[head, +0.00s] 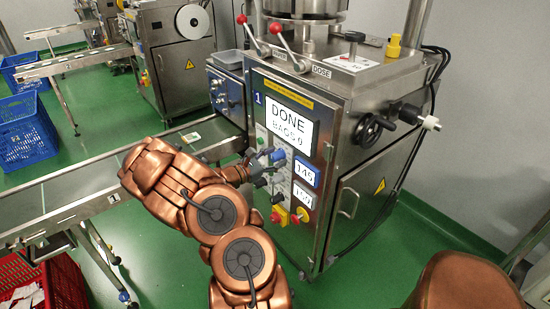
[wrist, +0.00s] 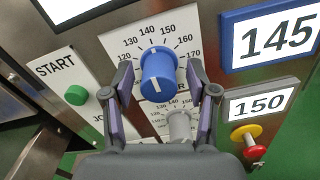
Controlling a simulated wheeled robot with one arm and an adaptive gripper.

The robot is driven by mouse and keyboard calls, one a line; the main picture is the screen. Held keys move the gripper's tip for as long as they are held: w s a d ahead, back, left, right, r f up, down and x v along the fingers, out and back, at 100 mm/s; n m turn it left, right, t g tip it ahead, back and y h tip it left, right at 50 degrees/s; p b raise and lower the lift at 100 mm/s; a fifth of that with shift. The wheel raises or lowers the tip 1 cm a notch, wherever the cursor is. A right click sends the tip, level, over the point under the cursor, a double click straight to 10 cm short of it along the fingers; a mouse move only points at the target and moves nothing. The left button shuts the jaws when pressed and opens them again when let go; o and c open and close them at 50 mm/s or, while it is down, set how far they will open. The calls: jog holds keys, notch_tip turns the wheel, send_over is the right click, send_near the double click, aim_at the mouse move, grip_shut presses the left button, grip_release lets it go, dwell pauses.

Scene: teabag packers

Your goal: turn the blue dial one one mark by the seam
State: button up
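The blue dial (wrist: 158,68) sticks out of a white scale plate on the machine's control panel, in the middle of the wrist view. Its scale shows 130, 140, 150, 160 and 170. A short white line shows on the dial's face; I cannot tell exactly which mark it points at. My gripper (wrist: 160,76) is open, with one finger on each side of the dial and a visible gap at both sides. In the head view my gripper (head: 262,172) is at the panel, beside the blue dial (head: 278,155). A blue-framed display (wrist: 271,38) reads 145.
A grey dial (wrist: 180,125) sits just below the blue one, near my right finger. A display (wrist: 262,103) reads 150. A green START button (wrist: 76,95) is left and a red-and-yellow knob (wrist: 247,133) lower right. A conveyor (head: 100,182) runs left.

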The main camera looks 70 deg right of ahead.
jog(key=v, duration=1.2)
dwell(0.8)
jog(key=s+a+r+m+g+y, duration=0.1)
jog(key=s+a+r+m+y, duration=0.25)
jog(key=a, duration=0.35)
jog(key=s+a+r+m+y, duration=0.2)
jog(key=s+a+r+m, duration=0.15)
jog(key=a+r, duration=0.2)
jog(key=s+a+m+t+y, duration=0.1)
jog(key=s+a+t+y, duration=0.15)
jog(key=a, duration=0.85)
jog(key=s+a+f+t+y, duration=0.15)
jog(key=a+y, duration=0.25)
jog(key=a, duration=0.7)
jog(key=s+a+m+t+y, duration=0.1)
jog(key=s+a+t+y, duration=0.15)
jog(key=a, duration=0.85)
notch_tip(320, 180, up, 18)
jog(key=w+t+y+p, duration=0.1)
jog(key=p, duration=1.4)
jog(key=shift+w+a+f+t+p, duration=0.2)
jog(key=shift+a+f+t+p, duration=0.1)
jog(key=shift+t+p, duration=0.1)
